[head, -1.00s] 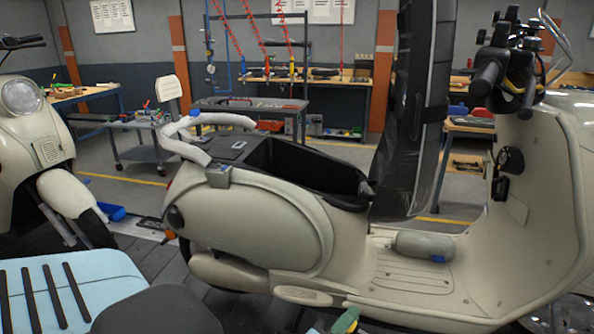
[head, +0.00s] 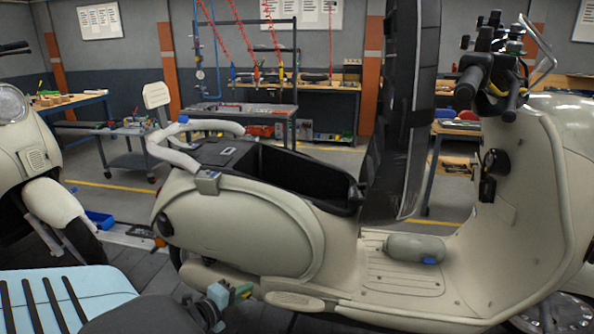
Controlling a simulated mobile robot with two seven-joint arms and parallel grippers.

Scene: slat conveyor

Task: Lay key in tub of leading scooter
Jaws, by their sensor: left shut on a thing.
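A cream scooter (head: 255,235) stands side-on in the middle and right. Its open black tub (head: 305,178) lies below the white grab rail, and what I see of its inside looks empty. My left gripper (head: 228,296) is low in front of the scooter's side, below and to the left of the tub. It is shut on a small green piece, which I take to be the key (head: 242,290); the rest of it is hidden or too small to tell. My right gripper is not in view.
A second cream scooter (head: 45,200) stands at the left edge. A tall dark curved panel (head: 405,120) rises behind the tub's right end. A grey cylinder (head: 412,248) lies on the scooter's footboard. Workbenches and a trolley (head: 130,155) stand behind.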

